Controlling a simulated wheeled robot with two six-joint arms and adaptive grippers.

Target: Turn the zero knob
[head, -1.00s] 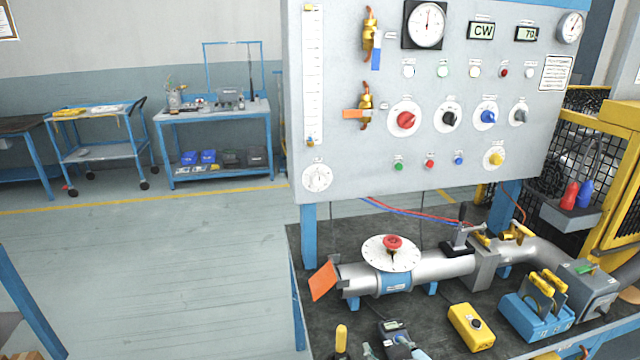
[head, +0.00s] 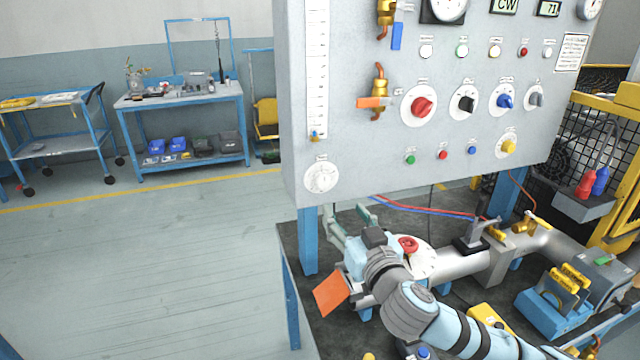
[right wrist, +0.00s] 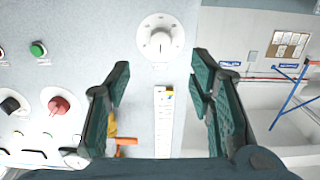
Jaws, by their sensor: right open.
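A white round knob (head: 321,177) sits at the lower left corner of the grey panel, below the tall white scale (head: 317,70). I take it for the zero knob; its lettering is too small to read. It also shows in the right wrist view (right wrist: 160,38), beyond the fingertips and roughly centred between them. My right gripper (head: 347,215) is below and slightly right of the knob in the head view, over the bench's left end. In the right wrist view its two dark green fingers (right wrist: 160,72) are spread, empty and apart from the knob. My left gripper is not in view.
The grey panel (head: 380,165) also carries red, black, blue and yellow knobs. Below my right arm lies a metal pipe with a red-knobbed dial (head: 408,245) and an orange flap (head: 331,294). Open floor lies left of the bench.

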